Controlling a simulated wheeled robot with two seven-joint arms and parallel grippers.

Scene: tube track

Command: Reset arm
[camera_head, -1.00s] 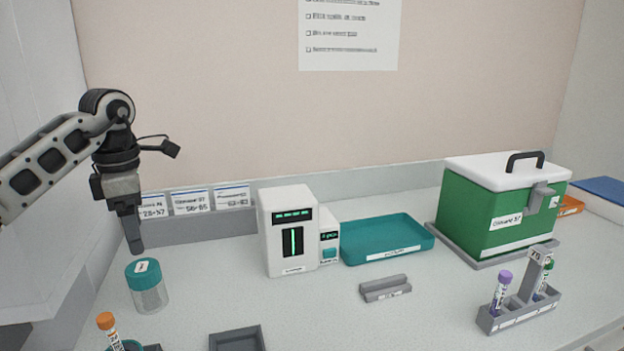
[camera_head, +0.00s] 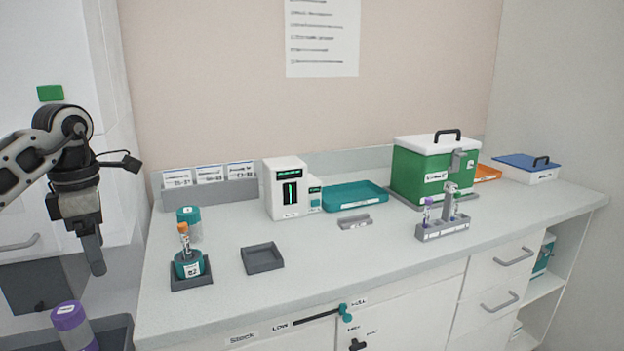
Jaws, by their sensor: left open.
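My left gripper (camera_head: 97,262) hangs at the left of the head view, fingers pointing down, clear of the counter's left end. It is seen edge-on, and nothing shows between its fingers. It hangs above and slightly right of a purple-capped jar (camera_head: 72,322) low at the left. My right gripper is not in view.

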